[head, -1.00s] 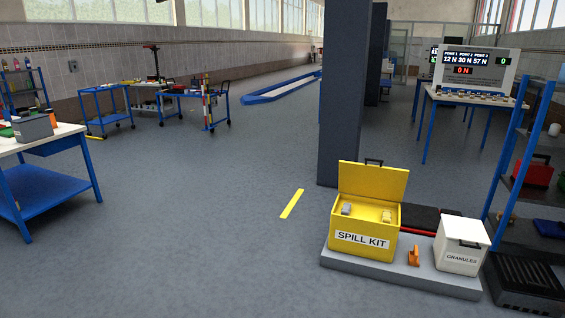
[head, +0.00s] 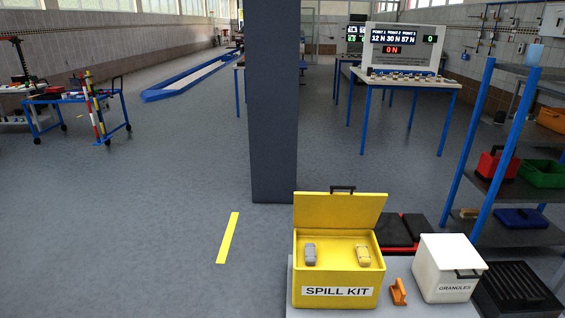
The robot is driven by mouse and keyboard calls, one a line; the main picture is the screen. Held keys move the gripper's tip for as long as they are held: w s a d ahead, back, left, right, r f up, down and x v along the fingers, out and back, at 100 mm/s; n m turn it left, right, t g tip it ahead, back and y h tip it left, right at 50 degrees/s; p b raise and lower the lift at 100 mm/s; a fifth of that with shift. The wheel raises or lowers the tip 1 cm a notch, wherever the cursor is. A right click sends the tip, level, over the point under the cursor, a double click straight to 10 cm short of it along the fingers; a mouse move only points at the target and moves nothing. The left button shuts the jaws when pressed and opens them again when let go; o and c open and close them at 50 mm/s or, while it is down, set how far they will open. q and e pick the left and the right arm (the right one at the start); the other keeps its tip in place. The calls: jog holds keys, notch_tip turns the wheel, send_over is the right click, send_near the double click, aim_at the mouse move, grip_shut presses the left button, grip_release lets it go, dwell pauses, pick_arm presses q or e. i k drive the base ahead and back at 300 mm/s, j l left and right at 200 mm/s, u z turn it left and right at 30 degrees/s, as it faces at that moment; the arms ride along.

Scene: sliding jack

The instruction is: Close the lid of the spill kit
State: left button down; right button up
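The spill kit (head: 338,278) is a yellow box with a "SPILL KIT" label, standing on a low grey platform in the lower middle of the head view. Its yellow lid (head: 338,211) stands open and upright along the back edge, with a dark handle (head: 342,188) on its top. Neither of my grippers is in view.
A white granules box (head: 447,268) and a small orange object (head: 398,291) stand right of the kit on the platform (head: 420,311). A dark pillar (head: 272,110) rises behind. A blue-framed shelf (head: 484,150) is at the right. The floor at left is open.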

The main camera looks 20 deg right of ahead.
aim_at(331, 210)
jog(key=i+j+z, duration=0.1)
jog(key=i+z, duration=0.35)
jog(key=i+j+z, duration=0.25)
jog(key=i+z, duration=0.25)
jog(key=i+j+z, duration=0.45)
jog(key=k+l, duration=0.05)
jog(key=k, duration=0.05)
